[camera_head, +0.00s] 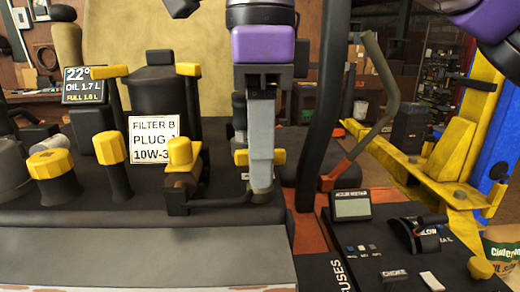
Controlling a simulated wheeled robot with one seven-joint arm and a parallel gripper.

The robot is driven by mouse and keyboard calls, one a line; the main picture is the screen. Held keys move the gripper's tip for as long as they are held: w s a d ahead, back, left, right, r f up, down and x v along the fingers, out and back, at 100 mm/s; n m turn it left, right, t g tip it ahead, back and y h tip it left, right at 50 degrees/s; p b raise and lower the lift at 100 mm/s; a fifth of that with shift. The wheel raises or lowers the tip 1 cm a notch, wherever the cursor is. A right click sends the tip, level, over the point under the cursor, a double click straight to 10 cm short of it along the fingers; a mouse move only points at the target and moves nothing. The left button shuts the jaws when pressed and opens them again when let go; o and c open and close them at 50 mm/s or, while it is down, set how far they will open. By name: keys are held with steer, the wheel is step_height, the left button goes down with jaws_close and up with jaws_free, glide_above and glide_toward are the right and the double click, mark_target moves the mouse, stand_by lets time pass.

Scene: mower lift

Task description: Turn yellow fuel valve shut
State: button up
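My gripper (261,186), under a purple wrist, points down at the centre of the picture. Its light grey finger stands in front of a yellow bar-shaped handle (279,156), whose ends show on both sides of the finger. The finger hides the bar's middle, and I cannot tell whether it touches the bar. The finger gap is not clear from this side. Several other yellow-topped parts stand to the left: a capped fitting (180,152) with a black pipe and two knobs (50,164) (105,148). No label shows which one is the fuel valve.
Two yellow-handled levers (110,72) (188,69) rise at the left, near a filter label (153,141) and an oil sign (86,86). A curved lever (385,90) stands right of my gripper. A control panel (375,235) with a display (351,207) lies at lower right.

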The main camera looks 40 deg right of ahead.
steer(key=shift+r, duration=0.1)
step_height(320, 180, up, 8)
steer(key=p, duration=0.6)
steer(key=shift+f, duration=0.2)
steer(key=shift+s, duration=0.1)
